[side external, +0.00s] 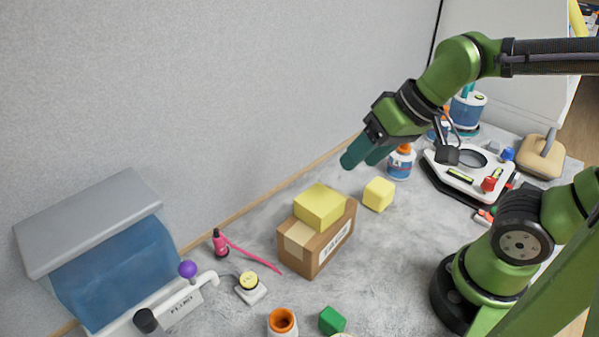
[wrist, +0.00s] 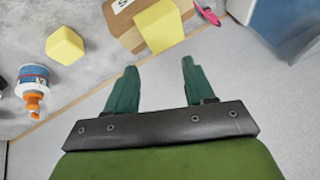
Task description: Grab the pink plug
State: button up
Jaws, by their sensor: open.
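The pink plug (side external: 220,242) stands on the grey counter near the wall, left of the cardboard box. A pink cord runs from it toward the box's base. In the wrist view a pink piece (wrist: 208,13) shows at the top edge, partly cut off; I cannot tell which part it is. My gripper (side external: 362,157) is open and empty, with its green fingers in the air above and behind the yellow cube, well to the right of the plug. In the wrist view the two fingers (wrist: 159,66) are spread apart with nothing between them.
The cardboard box (side external: 301,248) with a yellow block (side external: 320,207) on top stands between my gripper and the plug. A yellow cube (side external: 379,194) and a glue bottle (side external: 401,165) are near my gripper. A blue tank (side external: 120,280) stands left of the plug. The wall runs behind.

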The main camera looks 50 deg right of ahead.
aim_at(219, 235)
jog(key=w+a+f+n+g, duration=0.1)
jog(key=w+a+f+n, duration=0.3)
jog(key=w+a, duration=0.4)
jog(key=w+a+f+n+g, duration=0.1)
jog(key=w+a+f+n, duration=0.3)
jog(key=a, duration=0.6)
jog(key=shift+t+h, duration=0.3)
jog(key=x, duration=0.3)
jog(key=w+x, duration=0.1)
jog(key=x, duration=0.6)
jog(key=shift+w+r, duration=0.15)
jog(key=shift+w, duration=0.05)
jog(key=x, duration=0.5)
jog(key=shift+s+d, duration=0.1)
grip_shut()
